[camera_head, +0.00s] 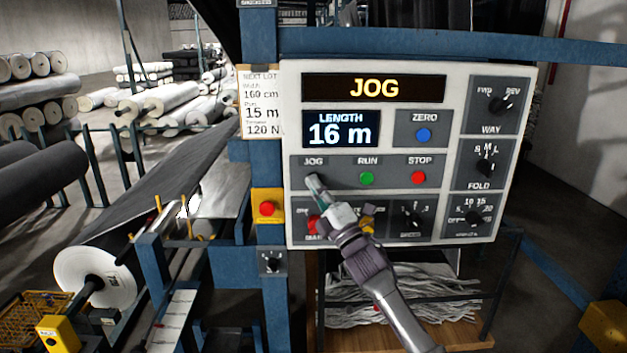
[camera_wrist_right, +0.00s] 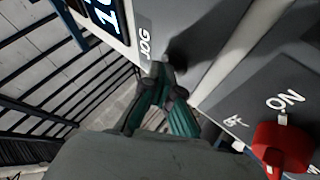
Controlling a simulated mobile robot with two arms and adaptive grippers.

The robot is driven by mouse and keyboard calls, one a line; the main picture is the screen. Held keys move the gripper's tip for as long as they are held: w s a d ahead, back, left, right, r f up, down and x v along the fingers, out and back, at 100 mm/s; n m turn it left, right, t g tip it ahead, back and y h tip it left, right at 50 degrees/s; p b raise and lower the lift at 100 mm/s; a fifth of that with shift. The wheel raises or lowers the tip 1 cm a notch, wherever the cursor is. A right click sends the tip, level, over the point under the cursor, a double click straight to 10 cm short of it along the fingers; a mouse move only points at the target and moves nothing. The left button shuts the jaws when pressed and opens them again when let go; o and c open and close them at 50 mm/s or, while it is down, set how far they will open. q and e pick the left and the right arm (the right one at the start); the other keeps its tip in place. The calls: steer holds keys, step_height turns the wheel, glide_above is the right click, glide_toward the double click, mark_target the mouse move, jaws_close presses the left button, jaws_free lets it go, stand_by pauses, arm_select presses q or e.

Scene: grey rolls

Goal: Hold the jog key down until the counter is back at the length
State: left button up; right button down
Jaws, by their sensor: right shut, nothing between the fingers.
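The control panel (camera_head: 380,186) stands in front of me. Its top display (camera_head: 374,88) reads JOG and the length counter (camera_head: 340,129) reads 16 m. A lot card (camera_head: 259,105) left of the panel reads 160 cm, 15 m and 120 N. My right gripper (camera_head: 316,184) is shut and empty, its fingertips at the jog key under the JOG label. The key itself is hidden behind the fingertips. In the right wrist view the closed fingers (camera_wrist_right: 161,82) meet the panel beside the JOG label. My left gripper is not in view.
The green RUN button (camera_head: 366,178) and red STOP button (camera_head: 418,177) sit right of the jog key. A blue ZERO button (camera_head: 423,134) is above. A red button on yellow (camera_head: 267,208) is on the post. A large roll (camera_head: 95,278) lies lower left.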

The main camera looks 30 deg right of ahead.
stand_by(0.8)
steer(key=shift+s+a, duration=0.45)
steer(key=shift+s, duration=0.25)
steer(key=s+a, duration=0.1)
steer(key=s+p, duration=0.1)
steer(key=s+a, duration=0.1)
steer(key=s, duration=0.1)
steer(key=shift+s+a, duration=0.1)
steer(key=shift+a, duration=0.2)
stand_by(0.4)
